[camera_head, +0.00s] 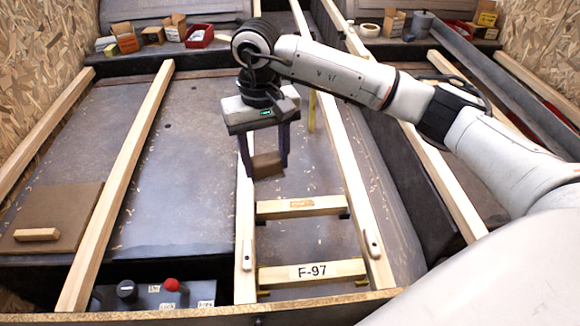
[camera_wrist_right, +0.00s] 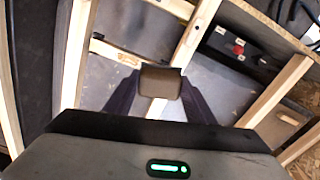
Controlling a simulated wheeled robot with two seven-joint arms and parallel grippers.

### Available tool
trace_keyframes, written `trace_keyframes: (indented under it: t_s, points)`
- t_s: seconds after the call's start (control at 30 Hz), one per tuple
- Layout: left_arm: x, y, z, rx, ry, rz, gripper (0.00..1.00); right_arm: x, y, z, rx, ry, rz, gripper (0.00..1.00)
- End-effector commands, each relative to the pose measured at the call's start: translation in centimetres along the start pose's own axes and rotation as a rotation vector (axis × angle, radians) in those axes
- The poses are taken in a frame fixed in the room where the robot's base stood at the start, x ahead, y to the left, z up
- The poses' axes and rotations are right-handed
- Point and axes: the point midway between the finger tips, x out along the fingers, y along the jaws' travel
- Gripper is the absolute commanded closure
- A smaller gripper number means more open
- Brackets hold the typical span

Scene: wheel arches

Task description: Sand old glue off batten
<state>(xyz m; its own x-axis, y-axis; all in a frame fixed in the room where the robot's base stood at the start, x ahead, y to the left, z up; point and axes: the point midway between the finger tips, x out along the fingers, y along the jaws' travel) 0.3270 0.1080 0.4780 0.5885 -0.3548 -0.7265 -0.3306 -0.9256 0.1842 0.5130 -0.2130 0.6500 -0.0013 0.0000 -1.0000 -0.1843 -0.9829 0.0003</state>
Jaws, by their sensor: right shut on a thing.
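My right gripper (camera_head: 266,169) is shut on a brown sanding block (camera_head: 268,163). It holds the block between two dark fingers above the long pale rail, up and left of the short cross battens. The upper cross batten (camera_head: 325,206) has an orange-brown patch (camera_head: 301,204) on its top, likely the old glue. The patch also shows in the right wrist view (camera_wrist_right: 127,59). The lower cross batten (camera_head: 345,268) is marked F-97. The block (camera_wrist_right: 160,82) is centred in the wrist view, apart from the patched batten. My left gripper is not in view.
Long wooden rails (camera_head: 350,185) run lengthwise on both sides of the cross battens. A brown board (camera_head: 60,212) with a small wood piece (camera_head: 36,234) lies at the left. A control box with a red button (camera_head: 171,285) is at the front. Small boxes and a red bin (camera_head: 199,36) stand at the back.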

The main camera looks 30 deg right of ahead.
Motion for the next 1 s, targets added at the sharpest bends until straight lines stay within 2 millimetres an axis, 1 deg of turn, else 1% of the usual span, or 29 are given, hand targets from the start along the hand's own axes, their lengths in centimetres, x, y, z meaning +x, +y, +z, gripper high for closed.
trace_keyframes:
  t_s: [0.03,0.1,0.2,0.3,0.47,0.57,0.7,0.9,1.0]
  points:
    - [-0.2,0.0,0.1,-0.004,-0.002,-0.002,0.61,1.8,0.3,-1.2,0.053,-0.013,-0.002,0.68]
    - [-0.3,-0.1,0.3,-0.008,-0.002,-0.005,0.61,4.2,1.3,-2.7,0.121,-0.013,0.001,0.68]
    - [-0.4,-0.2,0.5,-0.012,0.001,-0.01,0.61,7.3,2.8,-3.9,0.195,-0.01,0.001,0.68]
    - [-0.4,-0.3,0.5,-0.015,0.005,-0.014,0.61,9.4,3.8,-4.3,0.238,-0.005,0.001,0.68]
    - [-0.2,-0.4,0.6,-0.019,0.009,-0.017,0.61,11.1,4.5,-4.5,0.265,-0.001,0.0,0.68]
    - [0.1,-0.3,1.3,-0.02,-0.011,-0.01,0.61,11.9,4.5,-4.5,0.266,0.0,0.0,0.68]
    - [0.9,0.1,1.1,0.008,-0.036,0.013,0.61,13.4,4.4,-4.5,0.264,-0.001,-0.001,0.68]
    - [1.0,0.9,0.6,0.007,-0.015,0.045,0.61,15.4,4.5,-4.5,0.266,-0.002,0.0,0.68]
    - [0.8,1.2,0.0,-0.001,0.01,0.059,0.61,16.1,4.5,-4.5,0.264,-0.001,0.0,0.68]
